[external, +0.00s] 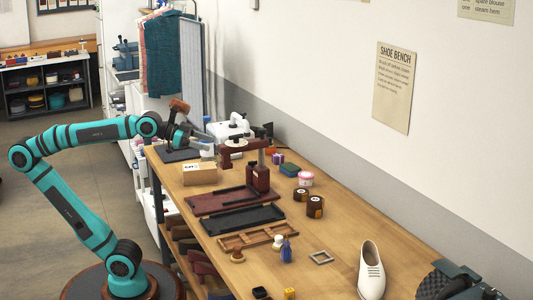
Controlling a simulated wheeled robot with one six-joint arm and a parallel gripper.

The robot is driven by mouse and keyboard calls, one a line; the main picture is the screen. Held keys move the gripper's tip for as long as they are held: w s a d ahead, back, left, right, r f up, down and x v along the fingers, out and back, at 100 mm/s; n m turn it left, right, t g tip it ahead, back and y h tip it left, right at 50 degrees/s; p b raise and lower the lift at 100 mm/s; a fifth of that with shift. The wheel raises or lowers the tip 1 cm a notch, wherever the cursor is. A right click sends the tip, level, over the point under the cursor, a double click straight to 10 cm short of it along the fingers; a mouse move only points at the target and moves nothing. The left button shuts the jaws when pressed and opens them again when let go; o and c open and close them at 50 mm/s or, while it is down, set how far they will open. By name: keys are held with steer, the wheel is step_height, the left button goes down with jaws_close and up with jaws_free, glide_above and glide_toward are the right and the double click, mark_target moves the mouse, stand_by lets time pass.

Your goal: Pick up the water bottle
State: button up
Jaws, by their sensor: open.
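My gripper (191,132) is at the far left part of the bench, above a dark flat plate and well away from the blue bottle. It is open. It is small and partly overlaps a pale grey shape (203,138) behind or beside it, which I cannot identify. I see nothing clearly held.
A cardboard box (200,174), a dark red press (258,176), dark trays (244,219) and a wooden divided tray (252,236) crowd the bench's middle. Round jars (315,206) stand right of them. A white shoe (371,272) is at the near right. The wall borders the right side.

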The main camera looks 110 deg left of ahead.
steer(key=a+r+n+g, duration=0.1)
steer(key=a, duration=0.3)
steer(key=a+r+g+y, duration=0.1)
steer(key=a+g, duration=0.1)
steer(key=a, duration=0.3)
steer(key=s+a+r+n+g+y, duration=0.1)
steer(key=a, duration=0.4)
steer(key=shift+a+r+n, duration=0.15)
steer(key=shift+r+n, duration=0.15)
steer(key=s+a+r+n+g, duration=0.25)
steer(key=s+a, duration=0.25)
steer(key=a, duration=0.6)
step_height(320, 180, up, 3)
steer(key=n+g+h, duration=0.3)
steer(key=g, duration=0.1)
glide_above(207, 117)
steer(key=s+d, duration=0.4)
steer(key=shift+m, duration=0.25)
steer(key=x, duration=1.2)
steer(key=shift+s+d+f, duration=0.15)
steer(key=shift+s+f, duration=0.1)
steer(key=shift+s, duration=0.1)
steer(key=shift+x, duration=2.55)
steer(key=shift+s, duration=0.1)
jaws_close()
